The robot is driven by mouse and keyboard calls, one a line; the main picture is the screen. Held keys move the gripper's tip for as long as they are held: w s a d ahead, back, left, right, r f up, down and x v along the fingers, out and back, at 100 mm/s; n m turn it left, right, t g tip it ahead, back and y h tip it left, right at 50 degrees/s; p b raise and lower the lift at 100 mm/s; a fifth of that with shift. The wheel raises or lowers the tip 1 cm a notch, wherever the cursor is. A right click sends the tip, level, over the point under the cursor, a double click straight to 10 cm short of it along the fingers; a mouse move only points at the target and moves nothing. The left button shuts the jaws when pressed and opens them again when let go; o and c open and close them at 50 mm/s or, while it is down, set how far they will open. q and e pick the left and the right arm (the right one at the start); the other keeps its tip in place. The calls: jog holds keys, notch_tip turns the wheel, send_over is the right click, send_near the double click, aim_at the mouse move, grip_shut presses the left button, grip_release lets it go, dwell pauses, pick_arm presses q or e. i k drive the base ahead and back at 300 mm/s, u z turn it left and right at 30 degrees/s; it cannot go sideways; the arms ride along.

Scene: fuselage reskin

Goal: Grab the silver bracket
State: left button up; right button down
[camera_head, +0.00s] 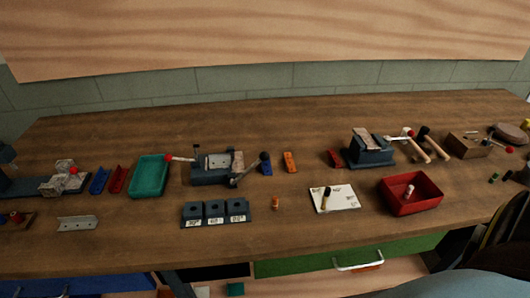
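The silver bracket (77,223) is a light grey, angled strip lying on the wooden workbench at the left, near the front edge. Nothing touches it. No gripper of mine can be made out in the head view, so whether they are open or shut is hidden.
The workbench (300,235) holds blue and red parts (108,180), a teal tray (150,175), a clamp fixture (215,167), a dark three-block holder (215,213), a white card (335,198) and a red bin (411,193). Bare wood lies right of the bracket.

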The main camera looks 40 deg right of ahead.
aim_at(217, 160)
jog(key=z, duration=0.75)
